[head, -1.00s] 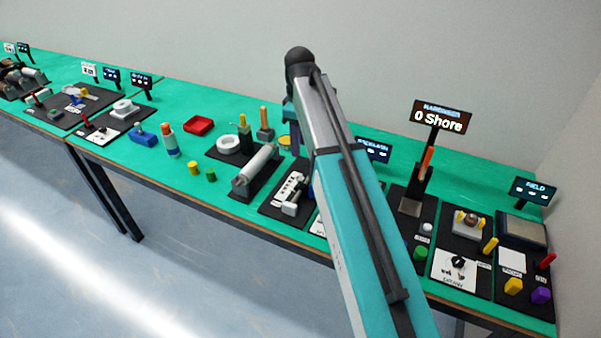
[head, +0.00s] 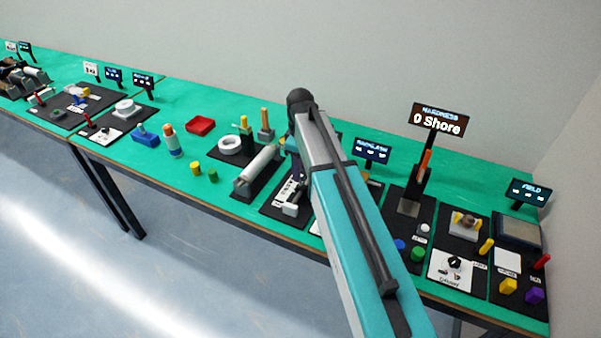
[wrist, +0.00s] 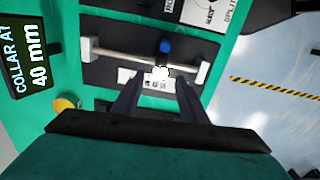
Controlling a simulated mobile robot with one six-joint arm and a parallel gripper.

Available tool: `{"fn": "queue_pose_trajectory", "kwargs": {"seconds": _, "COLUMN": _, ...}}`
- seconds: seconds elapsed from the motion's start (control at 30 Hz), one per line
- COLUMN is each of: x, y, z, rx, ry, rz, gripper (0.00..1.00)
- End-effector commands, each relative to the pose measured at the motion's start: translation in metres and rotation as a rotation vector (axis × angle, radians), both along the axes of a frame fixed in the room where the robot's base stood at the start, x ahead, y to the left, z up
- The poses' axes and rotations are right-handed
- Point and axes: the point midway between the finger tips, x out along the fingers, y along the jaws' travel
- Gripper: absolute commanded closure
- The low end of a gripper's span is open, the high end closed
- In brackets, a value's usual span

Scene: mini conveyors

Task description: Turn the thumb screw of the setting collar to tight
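In the wrist view a pale rod (wrist: 125,55) runs between two white end supports on a black board. A dark collar sits on the rod right of its middle, with a blue knob (wrist: 166,46), apparently the thumb screw, on it. A small white round part (wrist: 161,71) lies just below the collar in the picture. My gripper (wrist: 158,84) is open, its two dark fingers pointing at the collar, with nothing seen held between them. I cannot tell which way the screw is turned. In the head view my arm hides the gripper and most of this station.
A sign (wrist: 32,68) reading "COLLAR AT 40 mm" stands at the left of the wrist view, with a yellow disc (wrist: 66,104) nearby. In the head view a grey roller station (head: 257,168) is left of my arm and a hardness stand (head: 410,207) right of it.

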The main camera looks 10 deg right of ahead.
Motion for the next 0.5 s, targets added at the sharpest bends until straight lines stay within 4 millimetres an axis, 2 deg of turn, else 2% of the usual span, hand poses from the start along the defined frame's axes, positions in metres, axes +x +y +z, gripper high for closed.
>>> {"fn": "queue_pose_trajectory", "kwargs": {"seconds": 0.3, "x": 0.0, "y": -0.001, "z": -0.025, "rx": 0.0, "ry": 0.001, "rz": -0.001, "gripper": 0.6}}
{"fn": "queue_pose_trajectory", "kwargs": {"seconds": 0.5, "x": 0.0, "y": -0.001, "z": -0.03, "rx": 0.0, "ry": 0.0, "rz": -0.001, "gripper": 0.6}}
